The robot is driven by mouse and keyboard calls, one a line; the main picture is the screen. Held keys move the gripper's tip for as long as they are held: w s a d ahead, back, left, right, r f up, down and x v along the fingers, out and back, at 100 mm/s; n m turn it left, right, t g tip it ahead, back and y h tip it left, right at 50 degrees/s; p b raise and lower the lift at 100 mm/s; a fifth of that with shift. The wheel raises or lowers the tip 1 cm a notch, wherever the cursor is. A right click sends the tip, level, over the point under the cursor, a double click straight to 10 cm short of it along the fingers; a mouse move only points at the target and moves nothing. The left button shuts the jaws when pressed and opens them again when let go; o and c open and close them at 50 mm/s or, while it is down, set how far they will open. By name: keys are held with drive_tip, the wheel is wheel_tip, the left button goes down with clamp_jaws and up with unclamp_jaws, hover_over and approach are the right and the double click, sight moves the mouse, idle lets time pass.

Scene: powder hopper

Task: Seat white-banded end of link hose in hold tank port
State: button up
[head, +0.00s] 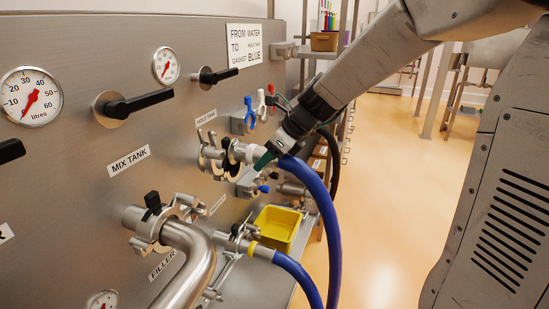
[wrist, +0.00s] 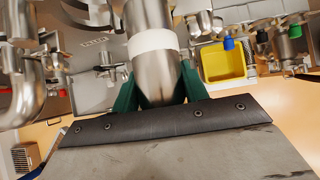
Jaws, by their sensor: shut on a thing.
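My gripper (head: 263,158), with green fingers, is shut on the metal end of the blue link hose (head: 318,195). The white band (head: 238,151) sits just beyond the fingers, facing the panel. In the wrist view the white band (wrist: 152,41) wraps the steel end between the green fingers (wrist: 158,88). The hold tank port (head: 211,156) is a steel fitting with a clamp under the HOLD TANK label. The banded end is in line with the port and very close to it; I cannot tell whether they touch. The hose's yellow-banded end (head: 252,247) is at the lower fitting near the FILLER label.
A yellow bin (head: 277,228) sits below the port, on the ledge. A bent steel pipe (head: 190,262) is at the mix tank fitting, left of the hose. Open floor (head: 390,190) lies to the right.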

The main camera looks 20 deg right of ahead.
drive_tip(key=shift+w+a+r, duration=0.1)
drive_tip(key=shift+w+a, duration=0.5)
drive_tip(key=shift+f, duration=2)
drive_tip(key=shift+f, duration=0.45)
drive_tip(key=o, duration=1.3)
drive_tip(key=shift+a, duration=0.1)
drive_tip(key=shift+o, duration=0.2)
drive_tip(key=shift+f, duration=0.1)
drive_tip(key=v, duration=0.8)
